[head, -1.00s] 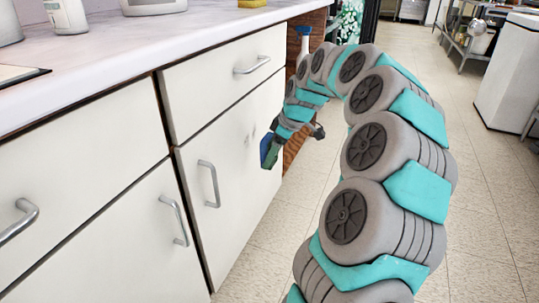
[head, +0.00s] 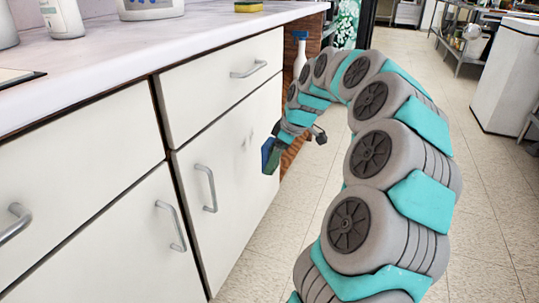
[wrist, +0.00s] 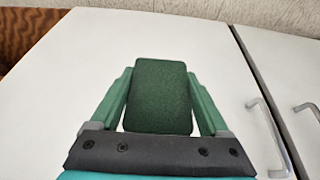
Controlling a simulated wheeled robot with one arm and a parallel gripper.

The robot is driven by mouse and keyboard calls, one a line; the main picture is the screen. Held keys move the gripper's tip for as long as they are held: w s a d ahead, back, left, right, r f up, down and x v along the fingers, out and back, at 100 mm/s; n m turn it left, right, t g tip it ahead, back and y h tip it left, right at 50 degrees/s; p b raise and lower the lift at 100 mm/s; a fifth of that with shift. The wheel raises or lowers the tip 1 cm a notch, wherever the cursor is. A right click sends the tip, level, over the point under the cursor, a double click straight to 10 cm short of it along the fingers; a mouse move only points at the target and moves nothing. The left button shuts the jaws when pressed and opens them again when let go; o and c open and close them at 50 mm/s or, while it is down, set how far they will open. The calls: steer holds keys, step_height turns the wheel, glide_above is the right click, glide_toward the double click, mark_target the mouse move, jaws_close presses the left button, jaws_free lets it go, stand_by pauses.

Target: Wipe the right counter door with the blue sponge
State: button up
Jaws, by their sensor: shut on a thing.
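The blue sponge (head: 266,155) shows a blue face and a green side in the head view. Its dark green side (wrist: 160,95) fills the middle of the wrist view. My gripper (head: 276,146) is shut on it, with a green finger on each side in the wrist view (wrist: 160,78). The right counter door (head: 228,200) is white, closed, with a metal bar handle at its left. A faint grey smudge (head: 250,138) marks its upper right part. The sponge is in front of the door's right side; I cannot tell whether it touches.
A drawer (head: 228,75) is above the door, and another door (head: 110,240) is to the left. A yellow sponge (head: 248,7) and bottles stand on the counter (head: 150,45). A spray bottle (head: 300,55) is beyond the cabinet. Tiled floor (head: 480,190) is open at right.

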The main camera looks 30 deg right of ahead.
steer(key=w+a+p, duration=0.1)
steer(key=w+a, duration=0.2)
steer(key=w, duration=0.2)
steer(key=shift+a+r+p, duration=0.2)
steer(key=shift+a+p, duration=0.15)
steer(key=shift+a, duration=0.05)
steer(key=shift+w+a, duration=0.65)
steer(key=shift+w, duration=0.1)
stand_by(0.8)
steer(key=shift+d, duration=0.1)
steer(key=shift+w+d+p, duration=1.4)
steer(key=shift+w+d, duration=1.5)
steer(key=shift+d, duration=0.65)
steer(key=s+a+b, duration=0.1)
steer(key=s+a, duration=0.1)
steer(key=s+a+b, duration=0.1)
steer(key=s+a, duration=0.1)
steer(key=a, duration=0.1)
steer(key=s+a+b, duration=0.1)
steer(key=a+b, duration=0.1)
steer(key=shift+s+a, duration=0.25)
steer(key=shift+s, duration=0.15)
